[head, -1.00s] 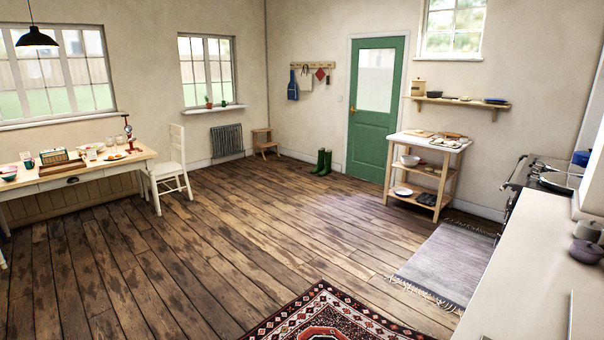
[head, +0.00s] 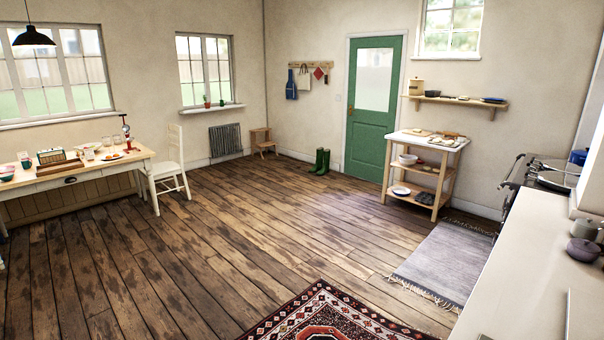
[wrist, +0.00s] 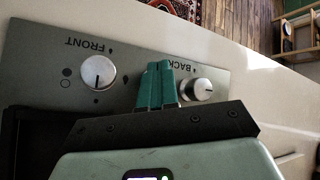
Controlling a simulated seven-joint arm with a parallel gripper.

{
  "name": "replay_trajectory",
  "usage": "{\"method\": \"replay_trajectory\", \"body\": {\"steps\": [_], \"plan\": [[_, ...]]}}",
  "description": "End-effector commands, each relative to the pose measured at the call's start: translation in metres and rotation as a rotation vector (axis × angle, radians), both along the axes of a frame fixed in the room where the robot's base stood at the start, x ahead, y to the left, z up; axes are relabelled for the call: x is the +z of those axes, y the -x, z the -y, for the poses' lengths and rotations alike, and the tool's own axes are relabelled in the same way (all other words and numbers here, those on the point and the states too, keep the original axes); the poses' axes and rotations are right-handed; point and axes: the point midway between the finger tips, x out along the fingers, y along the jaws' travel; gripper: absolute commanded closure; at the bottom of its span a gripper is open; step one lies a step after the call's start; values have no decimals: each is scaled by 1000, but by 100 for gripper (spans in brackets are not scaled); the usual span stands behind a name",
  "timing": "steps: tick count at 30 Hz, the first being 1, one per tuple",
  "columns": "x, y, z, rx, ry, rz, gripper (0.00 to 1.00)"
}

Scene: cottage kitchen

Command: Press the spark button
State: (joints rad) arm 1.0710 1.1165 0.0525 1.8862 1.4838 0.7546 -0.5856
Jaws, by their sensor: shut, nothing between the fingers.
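In the wrist view my gripper (wrist: 158,68) is shut and empty, its green fingers side by side over a grey control panel (wrist: 130,58). The panel has a knob marked FRONT (wrist: 98,73) left of the fingers and a knob marked BACK (wrist: 203,90) just to their right. The lettering appears upside down. I cannot make out the spark button; the fingers and the dark gripper body cover part of the panel between and below the knobs. I cannot tell whether the fingertips touch the panel. The head view does not show my gripper or this panel.
A pale worktop (wrist: 225,32) surrounds the panel and is clear beside it. In the head view a long counter (head: 515,275) runs along the right with a lidded pot (head: 583,250) on it. A stove (head: 550,176) stands beyond. The wooden floor (head: 240,235) is open.

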Motion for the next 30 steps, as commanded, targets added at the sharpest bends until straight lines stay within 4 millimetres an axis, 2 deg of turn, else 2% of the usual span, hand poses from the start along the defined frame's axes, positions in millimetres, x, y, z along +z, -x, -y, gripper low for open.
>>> {"method": "replay_trajectory", "body": {"steps": [13,30], "plan": [[-5,0,0,0,0,0,100],[4,0,0,1,1,0,100]]}}
